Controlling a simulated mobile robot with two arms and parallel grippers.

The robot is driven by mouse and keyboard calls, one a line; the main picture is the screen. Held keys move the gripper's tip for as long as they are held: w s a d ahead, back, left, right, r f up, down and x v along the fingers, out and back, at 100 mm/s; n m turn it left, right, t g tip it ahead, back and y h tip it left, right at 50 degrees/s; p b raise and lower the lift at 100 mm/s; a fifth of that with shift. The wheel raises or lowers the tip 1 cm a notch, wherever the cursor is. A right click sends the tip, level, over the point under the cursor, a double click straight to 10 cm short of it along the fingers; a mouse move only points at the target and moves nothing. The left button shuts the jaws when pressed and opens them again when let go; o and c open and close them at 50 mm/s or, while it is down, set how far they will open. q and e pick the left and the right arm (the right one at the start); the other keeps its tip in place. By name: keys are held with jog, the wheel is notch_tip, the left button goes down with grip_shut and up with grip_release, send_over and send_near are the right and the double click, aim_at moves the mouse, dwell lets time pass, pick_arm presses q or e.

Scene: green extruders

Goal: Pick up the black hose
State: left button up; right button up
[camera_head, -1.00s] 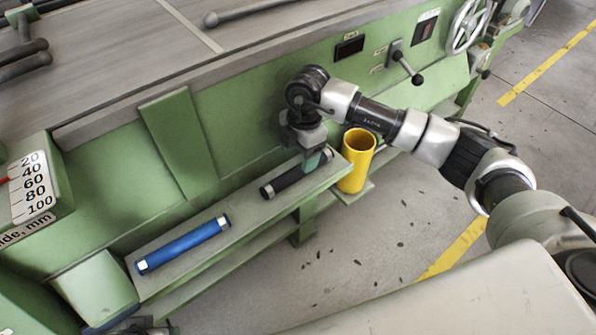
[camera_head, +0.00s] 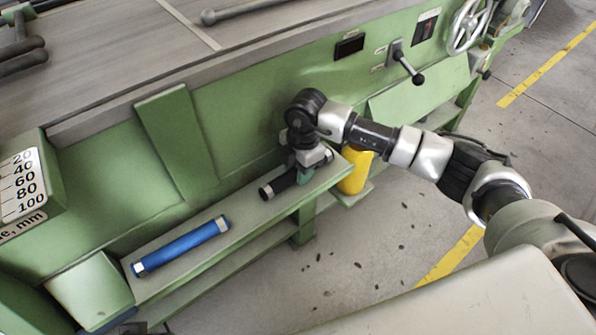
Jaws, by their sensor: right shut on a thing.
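The black hose (camera_head: 284,182) is a short dark tube with silvery ends. It lies along the right part of the narrow green shelf, or just above it; I cannot tell whether it touches. My right gripper (camera_head: 304,174) reaches down from above and is shut on the hose near its middle, toward the right end. The gripper and wrist hide part of the hose. My left gripper does not show in the head view.
A blue hose (camera_head: 181,246) lies on the shelf (camera_head: 243,216) to the left. A yellow cylinder (camera_head: 355,171) stands just right of the shelf, partly behind my right arm. The green machine wall rises behind. Open floor lies in front.

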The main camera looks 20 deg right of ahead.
jog(key=shift+c, duration=0.9)
jog(key=shift+r, duration=0.15)
